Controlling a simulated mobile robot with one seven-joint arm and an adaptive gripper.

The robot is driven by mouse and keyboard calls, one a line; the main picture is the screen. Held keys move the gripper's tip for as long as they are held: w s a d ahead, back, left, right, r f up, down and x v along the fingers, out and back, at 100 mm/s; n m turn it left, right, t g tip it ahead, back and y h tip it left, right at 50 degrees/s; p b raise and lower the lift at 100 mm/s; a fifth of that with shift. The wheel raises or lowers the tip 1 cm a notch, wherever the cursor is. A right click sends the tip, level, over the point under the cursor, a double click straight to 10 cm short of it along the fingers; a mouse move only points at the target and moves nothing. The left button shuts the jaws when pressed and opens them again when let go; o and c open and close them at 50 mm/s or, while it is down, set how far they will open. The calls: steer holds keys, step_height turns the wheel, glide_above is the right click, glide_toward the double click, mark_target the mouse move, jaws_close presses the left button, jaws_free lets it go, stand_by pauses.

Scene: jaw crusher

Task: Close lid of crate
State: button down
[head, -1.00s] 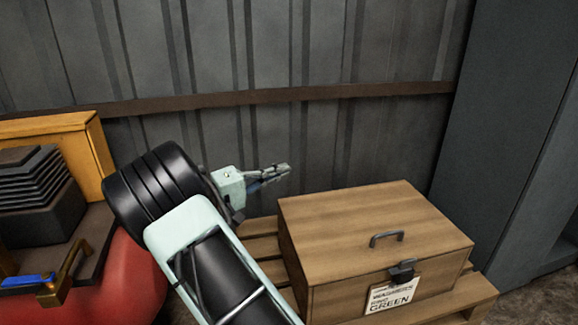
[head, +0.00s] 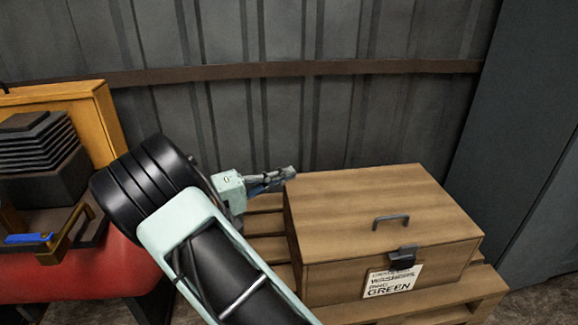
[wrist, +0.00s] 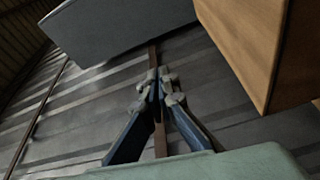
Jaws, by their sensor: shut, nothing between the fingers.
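The wooden crate (head: 345,275) stands on a pallet at the right of the head view. Its lid (head: 370,195) lies flat over the top, with a grey handle and a dark latch (head: 403,257) at the front. I see no clear gap under the lid. My gripper (head: 290,172) is shut and empty, close to the lid's far left corner; I cannot tell whether it touches. In the wrist view the fingers (wrist: 160,85) are together, and a wooden corner, likely the crate (wrist: 255,45), shows at the upper right, apart from them.
A wooden pallet (head: 450,305) lies under the crate. A corrugated metal wall (head: 350,115) with a brown rail is behind. A grey cabinet (head: 520,150) stands at the right. Red and yellow machinery (head: 85,275) with a blue-handled lever is at the left.

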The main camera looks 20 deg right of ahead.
steer(key=s+f+m+b, duration=0.1)
steer(key=s+f, duration=0.3)
steer(key=f, duration=0.6)
steer(key=shift+a+f+m, duration=0.25)
steer(key=shift+f+m, duration=0.05)
steer(key=shift+s, duration=0.1)
